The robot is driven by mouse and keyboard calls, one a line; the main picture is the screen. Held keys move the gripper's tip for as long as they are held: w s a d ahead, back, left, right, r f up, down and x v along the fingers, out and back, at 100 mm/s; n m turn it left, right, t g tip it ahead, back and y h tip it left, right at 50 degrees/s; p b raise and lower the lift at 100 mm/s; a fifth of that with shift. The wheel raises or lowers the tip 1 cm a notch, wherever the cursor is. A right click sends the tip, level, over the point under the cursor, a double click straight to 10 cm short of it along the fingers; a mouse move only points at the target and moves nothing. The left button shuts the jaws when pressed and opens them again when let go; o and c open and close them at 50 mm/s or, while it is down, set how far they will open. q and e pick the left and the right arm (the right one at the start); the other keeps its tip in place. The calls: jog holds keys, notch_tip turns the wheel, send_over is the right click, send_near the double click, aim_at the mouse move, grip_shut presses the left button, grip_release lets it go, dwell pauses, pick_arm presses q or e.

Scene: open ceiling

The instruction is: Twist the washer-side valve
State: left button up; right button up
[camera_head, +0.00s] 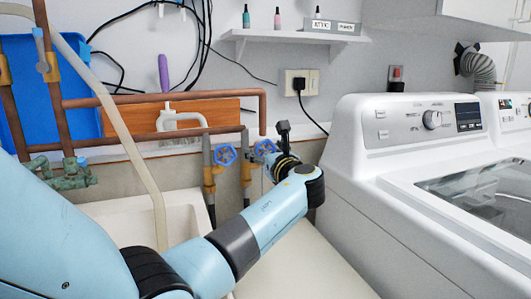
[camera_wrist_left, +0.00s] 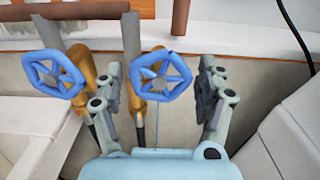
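Two blue star-shaped valve wheels on brass bodies stand side by side. The washer-side valve (camera_head: 264,147) is the right one, beside the washing machine, partly covered by my gripper in the head view. In the left wrist view the washer-side valve (camera_wrist_left: 160,76) lies between the fingers of my left gripper (camera_wrist_left: 160,70). The gripper is open, with a gap on the right; whether the left finger touches the wheel I cannot tell. In the head view my left gripper (camera_head: 276,149) is at this valve. The other valve (camera_head: 225,154) is left of it, outside the fingers (camera_wrist_left: 53,74). My right gripper is not in view.
The white washing machine (camera_head: 350,210) stands close on the right. Copper pipes (camera_head: 190,97) run along the wall, with a sink (camera_head: 130,222) and pale hose (camera_head: 135,150) on the left. A black cord (camera_head: 308,112) hangs from the outlet (camera_head: 300,82) above the valves.

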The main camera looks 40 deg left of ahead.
pick_arm(q)
jog(key=c, duration=0.9)
jog(key=shift+f+n, duration=0.1)
jog(key=shift+n, duration=0.2)
jog(key=n+b, duration=0.1)
jog(key=n, duration=0.1)
jog(key=shift+n, duration=0.3)
jog(key=shift+n+b, duration=0.7)
jog(key=shift+n, duration=1.1)
jog(key=o, duration=1.1)
jog(key=shift+o, duration=0.2)
jog(key=shift+d, duration=0.1)
